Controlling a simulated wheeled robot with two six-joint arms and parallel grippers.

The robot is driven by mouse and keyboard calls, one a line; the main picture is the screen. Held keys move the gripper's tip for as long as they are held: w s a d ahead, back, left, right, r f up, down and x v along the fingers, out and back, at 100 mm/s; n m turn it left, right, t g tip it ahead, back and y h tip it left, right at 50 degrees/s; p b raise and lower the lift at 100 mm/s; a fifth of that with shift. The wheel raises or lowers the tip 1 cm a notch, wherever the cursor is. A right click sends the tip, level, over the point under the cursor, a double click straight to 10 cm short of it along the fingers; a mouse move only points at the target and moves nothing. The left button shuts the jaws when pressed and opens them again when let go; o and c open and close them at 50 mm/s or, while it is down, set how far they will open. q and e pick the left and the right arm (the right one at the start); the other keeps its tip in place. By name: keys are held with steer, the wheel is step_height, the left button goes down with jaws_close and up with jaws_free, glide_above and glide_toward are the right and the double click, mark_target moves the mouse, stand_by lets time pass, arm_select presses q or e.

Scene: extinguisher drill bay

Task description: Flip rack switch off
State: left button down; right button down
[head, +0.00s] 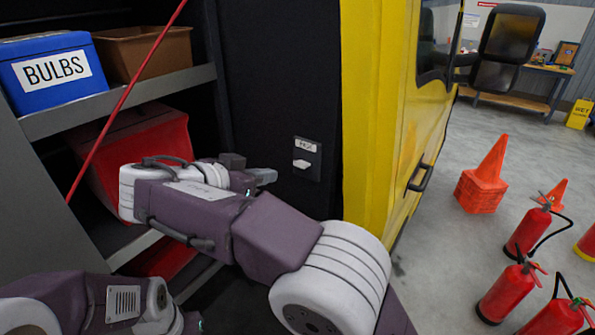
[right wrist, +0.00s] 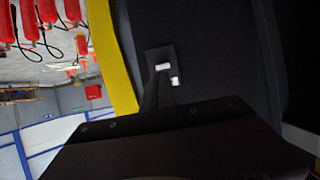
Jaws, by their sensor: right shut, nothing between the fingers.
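The rack switch (head: 302,164) is a small white lever on a dark plate with a white label above it, on the black panel beside the yellow cab. I cannot tell from its look whether it is on or off. The right wrist view shows the switch plate (right wrist: 155,57) beyond the gripper, with small white parts on it. My right gripper (head: 268,176) is shut and empty. It is to the left of the switch and a little lower in the head view, with a visible gap. My left arm shows at the lower left; its gripper fingers do not show.
Shelves at the left hold a blue BULBS bin (head: 52,72), a brown bin (head: 145,52) and a red bin (head: 155,140). A thin red rod crosses in front. The yellow cab door (head: 400,100) is right of the switch. Cones (head: 484,178) and several extinguishers (head: 507,292) stand on the floor.

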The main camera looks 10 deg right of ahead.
mark_target(303, 170)
steer(key=p+x, duration=0.3)
steer(key=x, duration=0.8)
steer(key=shift+w+d, duration=0.15)
steer(key=shift+d, duration=0.05)
steer(key=shift+w+d+f, duration=0.3)
steer(key=shift+w+f, duration=0.05)
steer(key=shift+w, duration=0.05)
steer(key=b, duration=0.2)
steer(key=shift+w+d+f+t+h+b, duration=0.1)
steer(key=shift+f+t+h+b, duration=0.2)
steer(key=shift+b, duration=0.1)
steer(key=shift+r, duration=0.15)
steer(key=shift+r+p, duration=0.3)
steer(key=shift+r, duration=0.6)
